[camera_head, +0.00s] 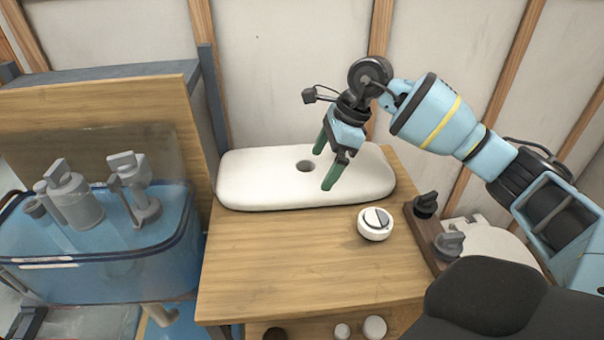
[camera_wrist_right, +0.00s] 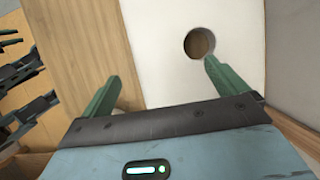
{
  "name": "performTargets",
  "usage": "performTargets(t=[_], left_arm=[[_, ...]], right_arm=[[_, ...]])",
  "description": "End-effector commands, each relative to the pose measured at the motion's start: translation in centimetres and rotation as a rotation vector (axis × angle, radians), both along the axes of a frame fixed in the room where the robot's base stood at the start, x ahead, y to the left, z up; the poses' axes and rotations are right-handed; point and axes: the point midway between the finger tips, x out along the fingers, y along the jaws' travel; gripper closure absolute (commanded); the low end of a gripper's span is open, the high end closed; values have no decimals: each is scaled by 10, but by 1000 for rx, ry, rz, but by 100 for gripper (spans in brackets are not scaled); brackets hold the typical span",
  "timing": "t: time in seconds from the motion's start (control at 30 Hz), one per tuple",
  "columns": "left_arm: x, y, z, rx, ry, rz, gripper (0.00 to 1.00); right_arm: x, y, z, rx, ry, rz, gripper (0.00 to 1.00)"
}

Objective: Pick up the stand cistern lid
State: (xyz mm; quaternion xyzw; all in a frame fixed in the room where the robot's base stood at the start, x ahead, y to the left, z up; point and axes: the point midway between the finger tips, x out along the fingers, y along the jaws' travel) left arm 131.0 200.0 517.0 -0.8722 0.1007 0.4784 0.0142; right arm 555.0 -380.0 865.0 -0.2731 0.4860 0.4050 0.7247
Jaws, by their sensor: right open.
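The stand cistern lid (camera_head: 260,178) is a long white slab with rounded corners and a round hole near its middle. It lies flat at the back of the wooden stand top. My right gripper (camera_head: 327,170) is open and empty above the lid, to the right of the hole, with its green fingers pointing down. In the right wrist view the lid (camera_wrist_right: 165,50) fills the middle, with the hole at upper right near one fingertip. The right gripper (camera_wrist_right: 160,85) spans wide there with nothing between its fingers. My left gripper is not in the head view.
A white round knob-like part (camera_head: 375,224) sits on the stand top (camera_head: 280,265) in front of the lid. A clear blue tank (camera_head: 100,260) with grey fittings stands at left. A brown strip with dark knobs (camera_head: 432,232) lies at right. The front of the stand top is mostly clear.

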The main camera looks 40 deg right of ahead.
Motion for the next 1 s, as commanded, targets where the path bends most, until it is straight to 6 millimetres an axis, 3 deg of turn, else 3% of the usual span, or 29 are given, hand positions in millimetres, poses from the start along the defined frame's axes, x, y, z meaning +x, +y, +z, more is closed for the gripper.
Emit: performTargets(t=[0.3,0.57,0.9,1.0], left_arm=[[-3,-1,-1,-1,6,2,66],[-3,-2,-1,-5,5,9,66],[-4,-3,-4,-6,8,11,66],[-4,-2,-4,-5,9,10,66]], right_arm=[[5,9,-22,5,2,1,2],[6,12,-29,5,1,0,2],[15,29,-68,6,2,1,2],[16,30,-71,5,0,0,2]])
